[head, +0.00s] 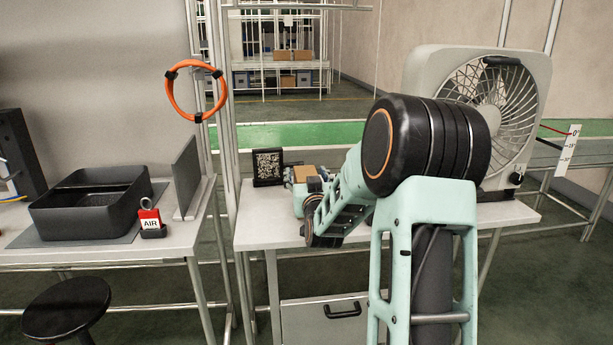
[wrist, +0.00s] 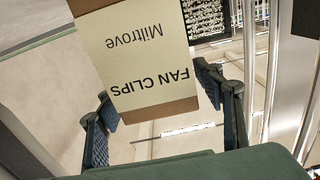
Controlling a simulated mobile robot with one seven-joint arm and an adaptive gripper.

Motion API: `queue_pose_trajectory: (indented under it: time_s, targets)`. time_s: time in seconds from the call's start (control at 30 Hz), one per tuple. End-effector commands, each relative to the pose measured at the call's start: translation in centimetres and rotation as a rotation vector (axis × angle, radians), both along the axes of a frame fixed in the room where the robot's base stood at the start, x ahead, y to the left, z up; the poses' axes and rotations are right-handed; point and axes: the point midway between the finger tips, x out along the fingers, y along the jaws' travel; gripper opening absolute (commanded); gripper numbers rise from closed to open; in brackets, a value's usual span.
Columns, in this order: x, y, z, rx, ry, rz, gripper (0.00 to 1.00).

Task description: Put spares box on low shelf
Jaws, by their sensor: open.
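A brown cardboard box (wrist: 148,107) with a cream label reading "FAN CLIPS Miltrove", upside down in the wrist view, is probably the spares box. In the head view a small brown box (head: 303,174) shows at the right workbench, partly hidden by my arm. My gripper (wrist: 157,90) is open, with a dark finger on either side of the box's near end. I cannot tell whether the fingers touch it. In the head view my arm hides most of the gripper. A rack at the back has a lower shelf (head: 262,93) with boxes; I cannot tell whether it is the low shelf.
A large grey fan (head: 480,100) stands at the right of the workbench (head: 270,230). A black patterned panel (head: 268,167) stands left of the box. The left bench holds a black tray (head: 90,198) and a red AIR tag (head: 151,219). A round stool (head: 67,308) stands in front.

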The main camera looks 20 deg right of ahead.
Motion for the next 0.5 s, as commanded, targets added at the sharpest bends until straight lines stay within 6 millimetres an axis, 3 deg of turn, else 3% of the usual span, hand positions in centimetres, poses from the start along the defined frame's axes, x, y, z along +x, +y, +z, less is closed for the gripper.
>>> queue_pose_trajectory:
  time_s: [0.2, 0.5]
  targets:
    - [-0.4, 0.1, 0.5, -0.001, 0.001, 0.0, 0.62]
    - [-5.7, 1.6, 0.5, -0.002, 0.002, 0.0, 0.62]
